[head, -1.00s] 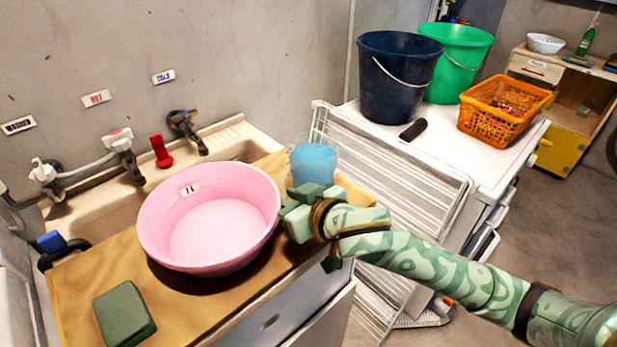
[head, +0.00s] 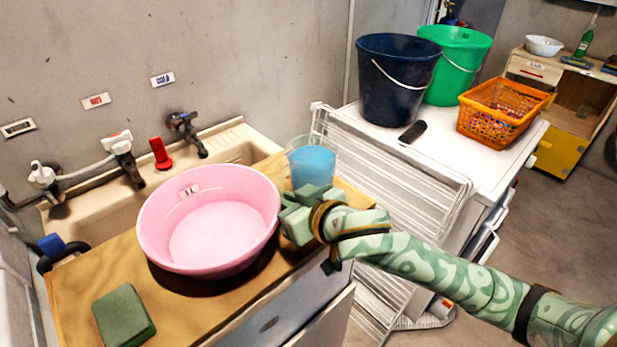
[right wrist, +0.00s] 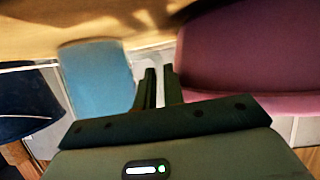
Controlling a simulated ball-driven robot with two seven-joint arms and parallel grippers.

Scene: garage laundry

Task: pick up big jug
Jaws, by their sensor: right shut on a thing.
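The big jug (head: 312,163) is clear with blue liquid in it. It is upright at the back of the wooden board, right of the pink basin. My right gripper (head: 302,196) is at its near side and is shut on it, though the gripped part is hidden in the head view. In the right wrist view the jug (right wrist: 97,80) is left of the narrowly spaced fingers (right wrist: 160,85). Whether its base touches the board is hidden. My left gripper is not in view.
The pink basin (head: 160,222) stands close left of the gripper. A green sponge-like block (head: 123,315) lies on the wooden board (head: 75,300). A white drying rack (head: 390,175) is right of the jug. Dark blue (head: 395,85) and green (head: 455,60) buckets and an orange basket (head: 490,125) stand behind.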

